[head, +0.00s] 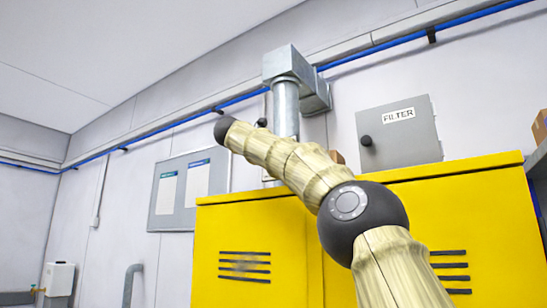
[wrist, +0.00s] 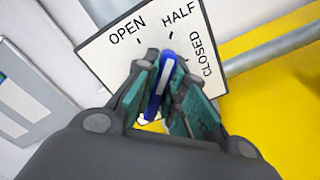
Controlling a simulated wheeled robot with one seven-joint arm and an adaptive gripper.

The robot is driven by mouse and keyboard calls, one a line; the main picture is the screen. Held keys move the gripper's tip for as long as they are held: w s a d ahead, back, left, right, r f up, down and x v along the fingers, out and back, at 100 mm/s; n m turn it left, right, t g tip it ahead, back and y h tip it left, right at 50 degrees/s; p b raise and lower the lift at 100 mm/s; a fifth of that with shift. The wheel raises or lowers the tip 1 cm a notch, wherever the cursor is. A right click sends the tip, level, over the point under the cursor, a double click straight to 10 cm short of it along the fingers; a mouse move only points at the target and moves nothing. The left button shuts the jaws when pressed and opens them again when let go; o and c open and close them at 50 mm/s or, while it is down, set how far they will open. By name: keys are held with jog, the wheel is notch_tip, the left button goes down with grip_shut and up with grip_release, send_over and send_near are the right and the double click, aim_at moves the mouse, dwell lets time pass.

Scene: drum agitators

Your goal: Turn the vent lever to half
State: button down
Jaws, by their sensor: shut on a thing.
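The vent lever (wrist: 160,88) is blue with a pale stripe and shows in the wrist view between my fingers. My gripper (wrist: 166,76) is shut on it, with teal pads on either side. The lever's tip points up the picture toward the HALF mark on a white dial plate (wrist: 125,62). The plate reads OPEN, HALF and CLOSED and looks tilted in this view. The fingers hide part of the lever and the lower part of the plate. In the head view my arm crosses in front of the duct, and I cannot make out the lever or plate there.
A grey metal duct (head: 285,108) rises behind yellow cabinets (head: 258,240). A grey FILTER box (head: 400,140) is on the wall to the right. A notice board (head: 188,190) hangs at left, and a blue pipe (head: 240,100) runs along the wall.

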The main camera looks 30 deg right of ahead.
jog(key=shift+s+r, duration=0.1)
jog(key=c, duration=1.5)
grip_release()
jog(key=shift+d, duration=0.15)
jog(key=shift+a, duration=0.2)
jog(key=v, duration=1.1)
jog(key=shift+s+a, duration=0.15)
jog(key=shift+a, duration=0.15)
